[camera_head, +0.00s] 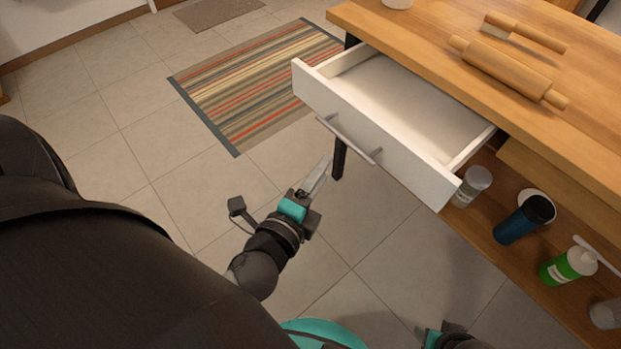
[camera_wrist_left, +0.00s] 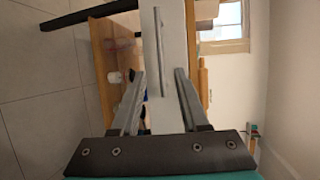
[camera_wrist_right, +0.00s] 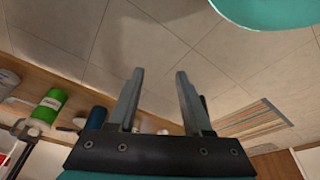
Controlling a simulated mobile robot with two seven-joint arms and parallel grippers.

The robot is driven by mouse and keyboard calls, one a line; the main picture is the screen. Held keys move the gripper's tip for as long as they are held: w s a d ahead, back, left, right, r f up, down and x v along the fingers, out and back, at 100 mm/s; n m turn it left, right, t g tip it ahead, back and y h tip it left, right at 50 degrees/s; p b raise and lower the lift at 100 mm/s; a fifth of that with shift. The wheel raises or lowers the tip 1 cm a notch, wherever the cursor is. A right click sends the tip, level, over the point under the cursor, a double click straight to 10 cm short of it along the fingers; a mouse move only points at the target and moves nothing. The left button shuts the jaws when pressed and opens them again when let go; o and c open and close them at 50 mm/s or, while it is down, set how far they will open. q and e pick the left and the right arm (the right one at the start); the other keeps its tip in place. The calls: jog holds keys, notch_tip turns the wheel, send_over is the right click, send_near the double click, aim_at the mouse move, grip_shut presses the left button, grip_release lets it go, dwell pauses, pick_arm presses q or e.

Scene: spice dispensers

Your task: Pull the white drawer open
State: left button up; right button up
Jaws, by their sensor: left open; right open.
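The white drawer (camera_head: 372,133) stands pulled out from under the wooden table, and its inside looks empty. Its grey bar handle (camera_head: 347,140) runs along the front panel. My left gripper (camera_head: 323,168) is open and empty, just in front of the handle and apart from it. In the left wrist view the handle (camera_wrist_left: 161,50) lies ahead, between the lines of the two open fingers (camera_wrist_left: 161,75), with the white front panel (camera_wrist_left: 178,40) behind it. My right gripper (camera_wrist_right: 160,75) is open and empty over the floor; only part of that arm shows at the head view's bottom edge.
The wooden tabletop (camera_head: 420,48) carries a rolling pin (camera_head: 508,72) and a brush (camera_head: 525,33). The lower shelf holds a grey-lidded jar (camera_head: 472,187), a blue cup (camera_head: 525,220) and a green bottle (camera_head: 568,266).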

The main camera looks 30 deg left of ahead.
pick_arm(q)
jog(key=shift+s+d+r+b, duration=0.1)
jog(key=shift+s+r+b, duration=0.1)
jog(key=shift+s, duration=0.7)
jog(key=shift+s+r+b, duration=0.15)
jog(key=shift+s+b, duration=0.05)
jog(key=shift+s, duration=0.65)
pick_arm(e)
jog(key=shift+w+r, duration=0.25)
jog(key=shift+r, duration=0.65)
